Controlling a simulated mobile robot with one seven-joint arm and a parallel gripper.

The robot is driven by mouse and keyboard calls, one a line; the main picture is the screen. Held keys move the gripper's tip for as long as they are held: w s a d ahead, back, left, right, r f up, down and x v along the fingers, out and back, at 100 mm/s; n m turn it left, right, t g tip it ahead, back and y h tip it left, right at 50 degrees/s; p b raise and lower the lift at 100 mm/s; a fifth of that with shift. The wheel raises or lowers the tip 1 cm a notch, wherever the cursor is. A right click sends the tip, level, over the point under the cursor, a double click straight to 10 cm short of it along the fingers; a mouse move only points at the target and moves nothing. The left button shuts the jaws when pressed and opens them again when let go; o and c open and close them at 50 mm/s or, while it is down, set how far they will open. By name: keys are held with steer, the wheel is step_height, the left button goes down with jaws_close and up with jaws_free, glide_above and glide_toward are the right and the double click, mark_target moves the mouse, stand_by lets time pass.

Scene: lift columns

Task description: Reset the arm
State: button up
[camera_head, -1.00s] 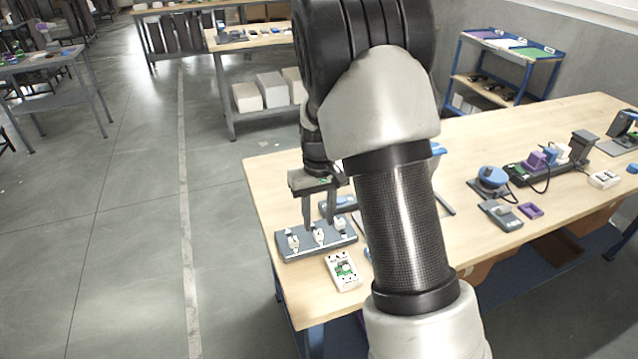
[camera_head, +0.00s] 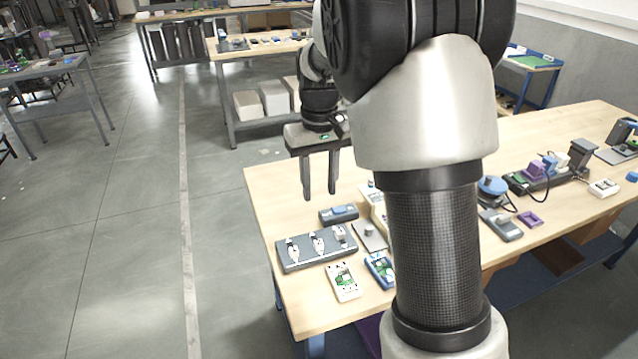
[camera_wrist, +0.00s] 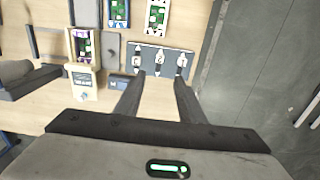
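My gripper (camera_head: 319,178) hangs fingers-down above the left end of the wooden workbench (camera_head: 268,190), clear of everything on it. Its two fingers are apart with nothing between them, and they also show in the wrist view (camera_wrist: 158,84). Below it on the bench lies a grey lift-column panel with several white-marked switches (camera_head: 279,260), seen beyond the fingertips in the wrist view (camera_wrist: 188,52). My arm covers the middle of the bench in the head view.
A white module (camera_head: 343,283) and a blue module (camera_head: 380,268) lie in front of the panel. A grey-blue device (camera_head: 338,214) sits behind it. Purple and blue parts (camera_head: 530,219) lie at the right. The floor left of the bench is clear.

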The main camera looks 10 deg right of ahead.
steer(key=s+r+t+p, duration=0.2)
steer(key=s+r, duration=0.6)
steer(key=s, duration=0.4)
steer(key=s+r+m+t+p, duration=0.1)
steer(key=s+r+t+p, duration=0.2)
steer(key=s+r, duration=0.4)
steer(key=s, duration=0.5)
steer(key=shift+r+t, duration=0.3)
steer(key=shift+r, duration=0.1)
